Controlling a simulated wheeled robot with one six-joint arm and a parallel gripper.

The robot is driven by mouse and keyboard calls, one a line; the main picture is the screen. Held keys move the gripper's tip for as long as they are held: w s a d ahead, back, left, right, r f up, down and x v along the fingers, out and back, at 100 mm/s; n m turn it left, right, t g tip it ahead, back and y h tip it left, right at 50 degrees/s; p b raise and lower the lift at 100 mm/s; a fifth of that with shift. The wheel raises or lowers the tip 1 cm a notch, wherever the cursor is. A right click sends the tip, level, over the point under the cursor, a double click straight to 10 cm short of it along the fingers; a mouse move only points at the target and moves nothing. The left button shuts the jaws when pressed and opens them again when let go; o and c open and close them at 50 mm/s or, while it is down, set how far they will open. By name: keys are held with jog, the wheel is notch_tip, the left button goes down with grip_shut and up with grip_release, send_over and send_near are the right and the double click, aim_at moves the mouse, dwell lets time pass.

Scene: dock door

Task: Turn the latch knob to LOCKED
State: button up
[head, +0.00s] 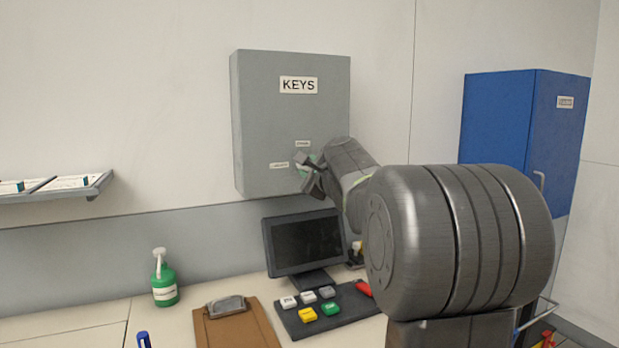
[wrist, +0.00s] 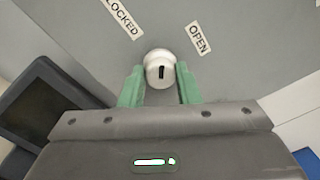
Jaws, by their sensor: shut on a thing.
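The latch knob (wrist: 160,62) is round and white with a short black mark on its face. It sits on the grey key cabinet (head: 255,120). In the wrist view, the LOCKED label (wrist: 123,17) is up and left of the knob and the OPEN label (wrist: 198,37) is up and right. The black mark stands upright in that view and lines up with neither label. My gripper (wrist: 160,88) has its green fingers shut on the knob, one on each side. In the head view my gripper (head: 308,174) covers the knob.
Below stand a dark monitor (head: 305,243), a pad with coloured blocks (head: 330,310), a clipboard (head: 235,326) and a green spray bottle (head: 164,280). A blue cabinet (head: 495,120) is at the right and a wall shelf (head: 60,190) at the left.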

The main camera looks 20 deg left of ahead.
jog(key=shift+r+n+b, duration=0.15)
jog(key=shift+n+b, duration=1.3)
jog(key=shift+n, duration=0.45)
jog(key=shift+r+n+b, duration=0.1)
jog(key=shift+n+b, duration=1.3)
jog(key=shift+n, duration=0.5)
jog(key=shift+r, duration=0.1)
jog(key=o, duration=0.8)
jog(key=shift+o, duration=0.7)
jog(key=shift+w+a+f, duration=0.15)
jog(key=shift+w+f, duration=0.05)
jog(key=shift+f, duration=0.05)
jog(key=b+v, duration=0.3)
jog(key=v, duration=1.1)
jog(key=shift+w, duration=0.15)
jog(key=shift+w+f, duration=0.1)
jog(key=p+x, duration=0.2)
jog(key=x, duration=1.1)
jog(key=shift+a+p, duration=0.3)
jog(key=shift+p, duration=0.1)
